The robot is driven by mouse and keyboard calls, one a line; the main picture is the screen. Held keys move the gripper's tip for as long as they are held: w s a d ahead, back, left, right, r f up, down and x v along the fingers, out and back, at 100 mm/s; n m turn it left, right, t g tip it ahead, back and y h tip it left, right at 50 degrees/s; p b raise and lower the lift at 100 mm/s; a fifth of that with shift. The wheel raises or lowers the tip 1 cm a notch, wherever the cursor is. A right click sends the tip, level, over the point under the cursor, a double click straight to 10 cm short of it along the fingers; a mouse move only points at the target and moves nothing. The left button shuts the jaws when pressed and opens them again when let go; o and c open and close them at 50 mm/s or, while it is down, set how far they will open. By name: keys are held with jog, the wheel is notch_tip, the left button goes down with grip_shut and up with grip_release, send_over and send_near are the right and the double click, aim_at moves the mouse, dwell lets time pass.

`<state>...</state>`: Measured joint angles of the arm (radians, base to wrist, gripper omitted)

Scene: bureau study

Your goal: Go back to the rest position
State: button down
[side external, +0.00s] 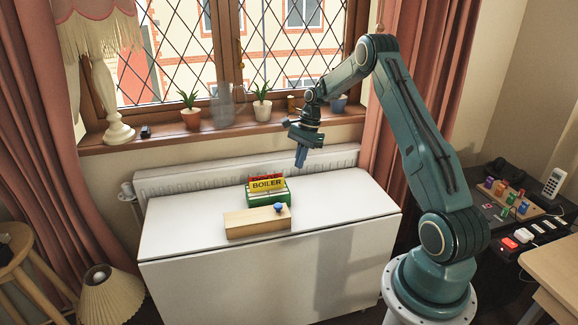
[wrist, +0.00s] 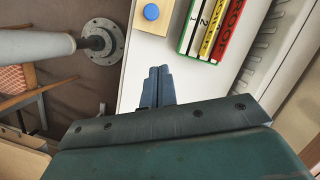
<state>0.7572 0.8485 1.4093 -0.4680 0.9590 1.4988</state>
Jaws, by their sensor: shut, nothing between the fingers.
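My gripper (side external: 301,157) hangs in the air above the back right part of the white table (side external: 340,212), well clear of its top. Its blue fingers are shut with nothing between them; they also show in the wrist view (wrist: 158,72). A green box of upright cards (side external: 284,198) stands on the table to the left of my gripper, with a yellow card reading BOILER in it. In front of it lies a wooden block (side external: 252,222) with a blue knob (side external: 278,208) at its right end. The knob shows in the wrist view too (wrist: 151,12).
A radiator (side external: 200,178) runs behind the table under the windowsill. Potted plants (side external: 190,110) and a glass jug stand on the sill. A dark side table with coloured blocks and a red button (side external: 509,243) stands at the right. The right part of the white table is bare.

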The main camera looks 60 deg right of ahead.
jog(key=s+a+r+n+t+h, duration=0.1)
jog(key=s+a+r+n, duration=0.3)
jog(key=a+r, duration=0.55)
jog(key=s+a+r+n+h, duration=0.1)
jog(key=a+r+n, duration=0.5)
jog(key=a+r, duration=0.35)
jog(key=s+a+r+n+t, duration=0.1)
jog(key=s+a+n, duration=0.2)
jog(key=s, duration=0.4)
jog(key=s+a+r+n+t, duration=0.1)
jog(key=s+a+n, duration=0.3)
jog(key=s, duration=0.3)
jog(key=s+a+r+n+t+h, duration=0.1)
jog(key=s+a+n, duration=0.3)
jog(key=s, duration=0.2)
jog(key=shift+s+a+r+n+t, duration=0.15)
jog(key=shift+s+r+n+t, duration=0.15)
jog(key=shift+s+r, duration=0.1)
